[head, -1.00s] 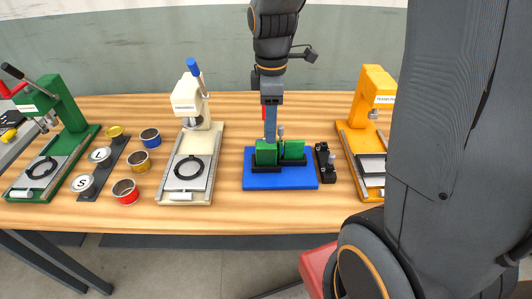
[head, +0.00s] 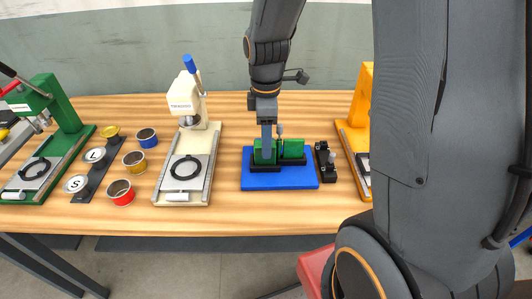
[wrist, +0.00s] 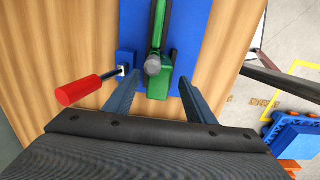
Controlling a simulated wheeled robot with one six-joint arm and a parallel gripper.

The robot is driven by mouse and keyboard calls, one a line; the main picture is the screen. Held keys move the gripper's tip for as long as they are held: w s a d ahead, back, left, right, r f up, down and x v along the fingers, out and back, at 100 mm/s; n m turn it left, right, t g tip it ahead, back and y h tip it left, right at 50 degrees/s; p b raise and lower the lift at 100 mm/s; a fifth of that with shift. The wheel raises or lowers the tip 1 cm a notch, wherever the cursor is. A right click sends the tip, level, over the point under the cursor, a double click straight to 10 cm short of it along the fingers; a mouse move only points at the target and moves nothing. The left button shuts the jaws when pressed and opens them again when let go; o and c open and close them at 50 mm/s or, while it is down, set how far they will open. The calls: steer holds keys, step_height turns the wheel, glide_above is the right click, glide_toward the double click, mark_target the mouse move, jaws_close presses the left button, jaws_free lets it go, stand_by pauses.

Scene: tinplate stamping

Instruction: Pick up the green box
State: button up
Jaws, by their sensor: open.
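Green blocks sit in a low black holder on a blue plate (head: 280,183) in the middle of the table. The left block (head: 258,152) is partly hidden by my gripper, and the right block (head: 292,148) stands beside it. I cannot tell whether they are one piece. My gripper (head: 266,153) is at the left block. In the wrist view, my gripper (wrist: 158,88) is open, with one finger on each side of a green block (wrist: 160,85). A grey rounded knob partly covers that block. Contact with the fingers is not clear.
A red-handled clamp (wrist: 80,91) lies close to the left finger. A small black fixture (head: 325,162) stands right of the plate. A cream press (head: 188,150) is to the left and an orange press (head: 357,140) to the right. Several tins stand farther left.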

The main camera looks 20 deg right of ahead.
steer(key=shift+w+a+f+p, duration=0.1)
steer(key=shift+f+p, duration=0.4)
steer(key=shift+f, duration=1.4)
steer(key=c, duration=1.2)
